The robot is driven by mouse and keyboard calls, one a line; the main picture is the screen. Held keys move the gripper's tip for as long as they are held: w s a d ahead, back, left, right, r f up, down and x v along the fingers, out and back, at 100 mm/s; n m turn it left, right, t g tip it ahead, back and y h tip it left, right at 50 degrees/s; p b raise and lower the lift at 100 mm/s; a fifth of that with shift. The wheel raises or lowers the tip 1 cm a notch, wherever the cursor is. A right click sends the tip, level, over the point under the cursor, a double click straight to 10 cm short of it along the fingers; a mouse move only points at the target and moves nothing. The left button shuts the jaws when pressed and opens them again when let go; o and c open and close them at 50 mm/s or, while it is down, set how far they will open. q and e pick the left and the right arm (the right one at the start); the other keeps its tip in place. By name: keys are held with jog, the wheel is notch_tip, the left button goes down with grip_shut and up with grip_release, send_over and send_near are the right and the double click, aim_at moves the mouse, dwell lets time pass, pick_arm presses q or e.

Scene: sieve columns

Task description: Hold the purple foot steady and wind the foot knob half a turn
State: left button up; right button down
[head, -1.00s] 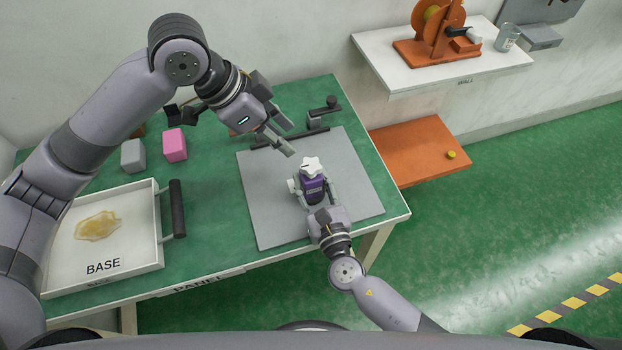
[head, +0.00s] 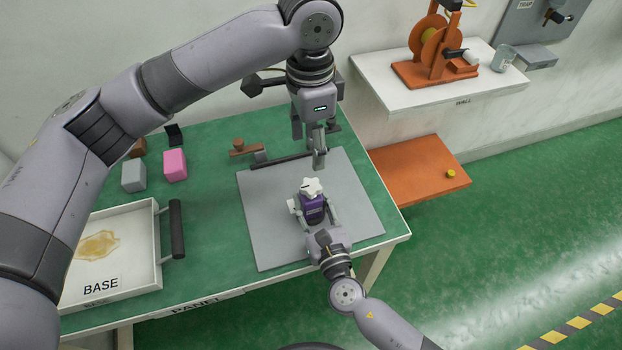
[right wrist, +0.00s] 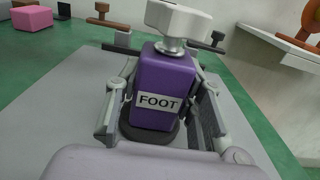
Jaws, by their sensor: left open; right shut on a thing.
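The purple foot (head: 313,209) stands on the grey plate (head: 270,238). In the right wrist view the foot (right wrist: 162,86) shows a FOOT label and a dark round base. The white lobed foot knob (head: 312,186) sits on top of it on a metal stem; the knob (right wrist: 180,20) also shows in the right wrist view. My right gripper (head: 317,222) is shut on the foot, with a finger on each side of its body. My left gripper (head: 317,160) is open and empty, pointing down, a little behind and above the knob and apart from it.
A white BASE tray (head: 152,240) with a dark handle stands at the left. Pink (head: 175,164) and grey (head: 133,176) blocks lie behind it. A dark bar (head: 285,160) lies along the plate's back edge. An orange shelf (head: 410,170) is at the right.

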aim_at(311, 185)
pick_arm(q)
notch_tip(311, 185, down, 12)
jog(key=shift+r, duration=0.1)
dwell(0.4)
jog(key=shift+c, duration=0.5)
jog(key=c, duration=1.1)
jog(key=shift+o, duration=0.2)
jog(key=shift+m, duration=0.3)
